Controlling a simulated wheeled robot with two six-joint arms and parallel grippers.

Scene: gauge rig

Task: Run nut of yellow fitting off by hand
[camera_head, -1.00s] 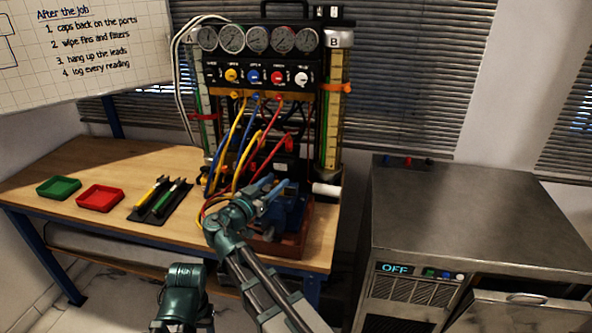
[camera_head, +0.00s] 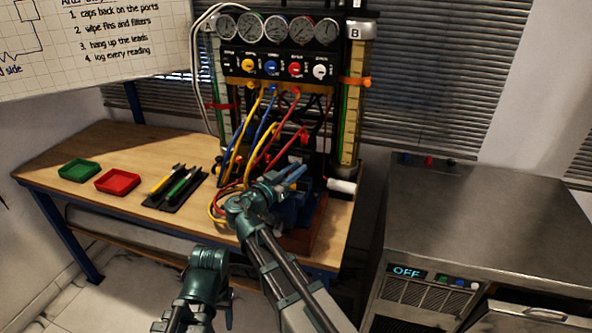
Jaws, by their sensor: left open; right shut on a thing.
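My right gripper (camera_head: 284,181) reaches over the right part of the bench, in front of the blue device (camera_head: 310,206) at the foot of the gauge rig. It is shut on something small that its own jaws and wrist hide. I cannot make out the yellow fitting or its nut there. Yellow hoses (camera_head: 240,133) hang from the rig, and one loops beside my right wrist. My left gripper (camera_head: 228,309) is low in the picture, in front of the bench and apart from it. It is mostly hidden by its own arm and holds nothing that I can see.
The gauge rig (camera_head: 278,68) stands at the back with blue and red hoses. A green tray (camera_head: 79,171), a red tray (camera_head: 117,182) and a black mat (camera_head: 187,198) with tools lie on the left of the bench (camera_head: 120,143). A metal cabinet (camera_head: 480,215) stands at the right.

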